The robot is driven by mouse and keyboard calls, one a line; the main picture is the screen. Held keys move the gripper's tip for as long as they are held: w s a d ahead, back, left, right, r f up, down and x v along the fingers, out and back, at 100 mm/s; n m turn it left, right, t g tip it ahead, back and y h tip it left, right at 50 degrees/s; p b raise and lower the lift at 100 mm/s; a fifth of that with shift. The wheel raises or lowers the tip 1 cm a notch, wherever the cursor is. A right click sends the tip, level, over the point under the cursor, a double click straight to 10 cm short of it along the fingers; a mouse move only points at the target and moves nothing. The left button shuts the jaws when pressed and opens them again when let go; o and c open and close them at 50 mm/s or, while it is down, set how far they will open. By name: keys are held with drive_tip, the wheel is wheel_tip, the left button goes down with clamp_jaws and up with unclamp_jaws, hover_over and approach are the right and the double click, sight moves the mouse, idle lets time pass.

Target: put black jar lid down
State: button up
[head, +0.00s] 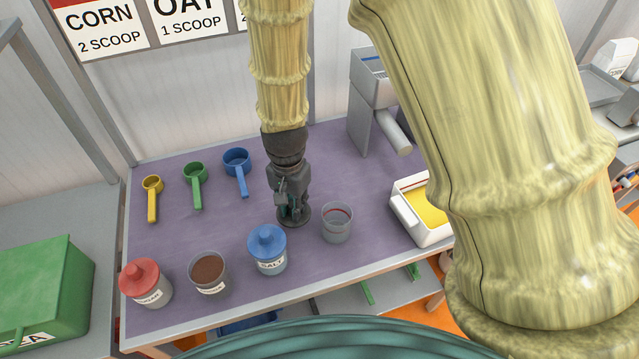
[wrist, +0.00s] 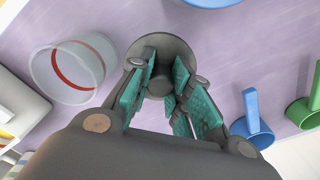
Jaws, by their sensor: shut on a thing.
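The black jar lid (head: 297,217) is a dark disc with a knob, and it also shows in the wrist view (wrist: 148,55). My gripper (head: 289,206) points down over the purple mat, with its teal finger pads on either side of the lid's knob, shut on it. The lid is level and at or very near the mat; I cannot tell whether it touches. An open jar with brown contents (head: 209,270) stands at the front left of the mat.
A clear cup with a red ring (head: 337,226) stands close right of the lid. A blue-lidded salt jar (head: 267,250) is close in front. A red-lidded jar (head: 145,283) is front left. Yellow (head: 152,190), green (head: 196,178) and blue (head: 238,165) scoops lie behind left. The mat (head: 225,222) is clear left of my gripper.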

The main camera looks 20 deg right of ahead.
drive_tip(key=w+d+p, duration=0.1)
drive_tip(key=w+d, duration=0.2)
drive_tip(key=w+d+f+p, duration=0.1)
drive_tip(key=w+d+p, duration=0.1)
drive_tip(key=w+d, duration=0.2)
drive_tip(key=w+d+p, duration=0.1)
drive_tip(key=w+d, duration=0.2)
drive_tip(key=w, duration=0.1)
drive_tip(key=shift+d+f, duration=0.2)
drive_tip(key=shift+w+f+p, duration=0.1)
drive_tip(key=shift+f+p, duration=1)
drive_tip(key=shift+f, duration=0.65)
drive_tip(key=shift+f, duration=0.2)
drive_tip(key=o, duration=0.8)
drive_tip(key=shift+o, duration=0.2)
drive_tip(key=shift+r, duration=0.1)
wheel_tip(320, 180, up, 12)
drive_tip(key=b, duration=0.4)
drive_tip(key=shift+r, duration=0.15)
